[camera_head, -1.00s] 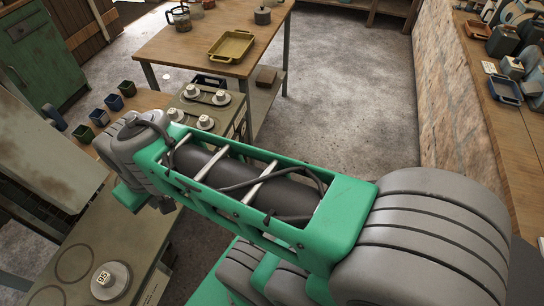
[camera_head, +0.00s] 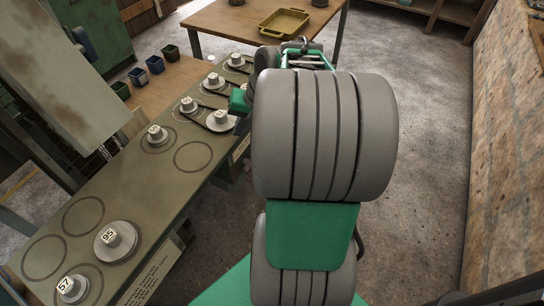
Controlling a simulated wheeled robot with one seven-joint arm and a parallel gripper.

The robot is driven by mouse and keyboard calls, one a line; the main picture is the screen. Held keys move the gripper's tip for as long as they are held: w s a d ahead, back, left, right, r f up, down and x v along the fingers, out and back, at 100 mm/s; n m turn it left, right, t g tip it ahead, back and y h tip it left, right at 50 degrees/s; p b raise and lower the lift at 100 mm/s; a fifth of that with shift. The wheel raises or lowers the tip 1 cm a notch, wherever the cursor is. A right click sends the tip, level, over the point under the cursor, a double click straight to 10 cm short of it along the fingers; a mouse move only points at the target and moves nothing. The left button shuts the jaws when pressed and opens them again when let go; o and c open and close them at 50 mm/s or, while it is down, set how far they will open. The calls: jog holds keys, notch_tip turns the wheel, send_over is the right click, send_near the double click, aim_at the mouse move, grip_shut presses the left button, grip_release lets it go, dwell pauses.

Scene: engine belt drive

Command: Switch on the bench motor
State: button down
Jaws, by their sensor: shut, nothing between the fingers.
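The belt-drive bench (camera_head: 140,210) runs from the lower left to the upper middle. Light grey numbered pulleys stand on it: two near the front, marked 95 (camera_head: 115,240) and 57 (camera_head: 72,288), one in the middle (camera_head: 157,138), and several at the far end. A dark belt (camera_head: 203,121) runs by the far pulleys (camera_head: 221,119). I cannot make out the motor or its switch. My arm covers the space right of the bench. A green part of my arm shows close to the far pulleys. My gripper's fingers are hidden behind the arm.
A printed plate (camera_head: 152,284) is on the bench's front side. Small bins (camera_head: 139,77) stand on a wooden surface behind it. A wooden table with a yellow tray (camera_head: 284,22) is at the back.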

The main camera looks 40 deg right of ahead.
jog(key=s+d+f+m+t+b, duration=0.2)
jog(key=s+d+f+m+b, duration=0.15)
jog(key=d+f, duration=0.4)
jog(key=s+d+f+m+t+b, duration=0.2)
jog(key=s+d+f+m+b, duration=0.15)
jog(key=d, duration=0.75)
jog(key=w+a+r+b+x, duration=0.1)
jog(key=b+x, duration=0.3)
jog(key=x, duration=0.8)
jog(key=shift+w+a+n+y, duration=0.3)
jog(key=shift+a, duration=0.1)
